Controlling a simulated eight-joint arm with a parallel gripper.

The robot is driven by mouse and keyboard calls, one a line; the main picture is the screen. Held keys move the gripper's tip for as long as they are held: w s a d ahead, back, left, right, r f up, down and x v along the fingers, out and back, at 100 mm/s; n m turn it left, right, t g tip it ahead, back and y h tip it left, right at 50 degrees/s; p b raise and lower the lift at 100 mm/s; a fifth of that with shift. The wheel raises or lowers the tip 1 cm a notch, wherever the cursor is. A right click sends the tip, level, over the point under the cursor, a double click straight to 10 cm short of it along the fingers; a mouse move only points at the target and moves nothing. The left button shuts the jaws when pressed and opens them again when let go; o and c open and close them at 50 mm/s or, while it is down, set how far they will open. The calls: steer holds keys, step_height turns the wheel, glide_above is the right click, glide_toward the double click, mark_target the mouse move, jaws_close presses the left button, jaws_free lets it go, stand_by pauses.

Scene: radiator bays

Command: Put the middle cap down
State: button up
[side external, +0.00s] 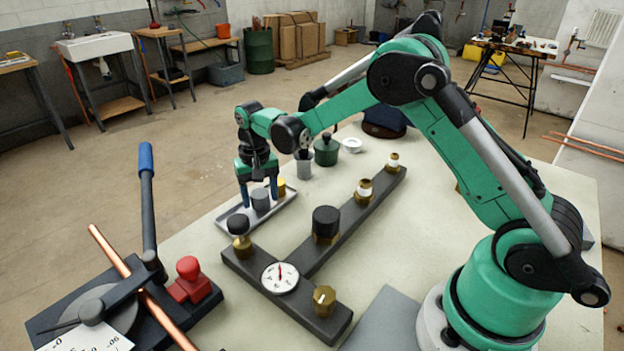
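My gripper (260,195) points straight down over a shallow grey tray (284,205) left of the middle of the picture. A yellow cap (281,187) is just behind the right finger. On the dark T-shaped manifold (290,254), one large black cap (326,221) sits on a brass fitting near the middle, and a smaller dark cap (239,224) tops the left fitting.
A round gauge (280,277) and a bare-topped brass fitting (323,299) are on the manifold's front bar. A grey pot (304,165) and green pot (327,150) stand behind the tray. A bender with blue handle (146,160) occupies the front left.

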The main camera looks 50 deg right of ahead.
mark_target(260, 194)
step_height(260, 194, up, 12)
steer(key=s+n+t, duration=0.1)
steer(key=s+t, duration=0.1)
steer(key=s, duration=0.3)
steer(key=s+a+r+n+t, duration=0.1)
steer(key=s+n+t, duration=0.1)
steer(key=s, duration=0.3)
steer(key=s+n+t, duration=0.2)
steer(key=s, duration=0.3)
steer(key=shift+s+a+r+t, duration=0.2)
steer(key=shift+a+t, duration=0.15)
steer(key=shift+t, duration=0.05)
steer(key=shift+s+f, duration=0.35)
